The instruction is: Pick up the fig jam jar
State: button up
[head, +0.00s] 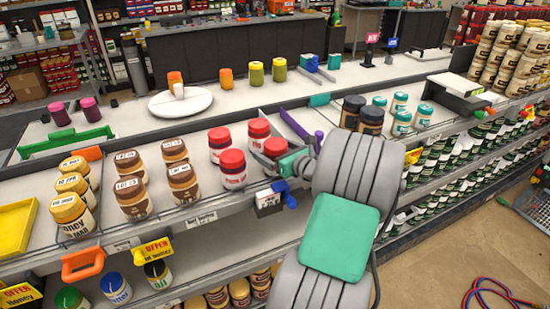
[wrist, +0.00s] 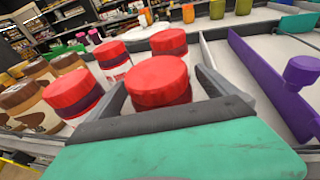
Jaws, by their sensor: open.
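A red-lidded jar (head: 276,147) stands upright at the front right of a small group on the shelf. No readable label shows it is fig jam. My gripper (head: 283,163) is open around this jar, coming from the front right. In the wrist view the jar's red lid (wrist: 157,80) sits between the two fingers, one on each side. Its lower body is hidden by my gripper. Other red-lidded jars stand close by: one to the left (head: 232,160), one behind (head: 258,128), and one at the back left (head: 219,138).
Brown-lidded jars (head: 183,178) stand left of the group. A purple divider (wrist: 265,75) runs just right of my gripper, with bare shelf beyond. Dark-lidded jars (head: 371,120) are farther right. A price-tag holder (head: 268,201) is on the shelf's front edge.

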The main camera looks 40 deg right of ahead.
jog(key=shift+x, duration=1.2)
jog(key=shift+c, duration=0.5)
jog(key=c, duration=1.9)
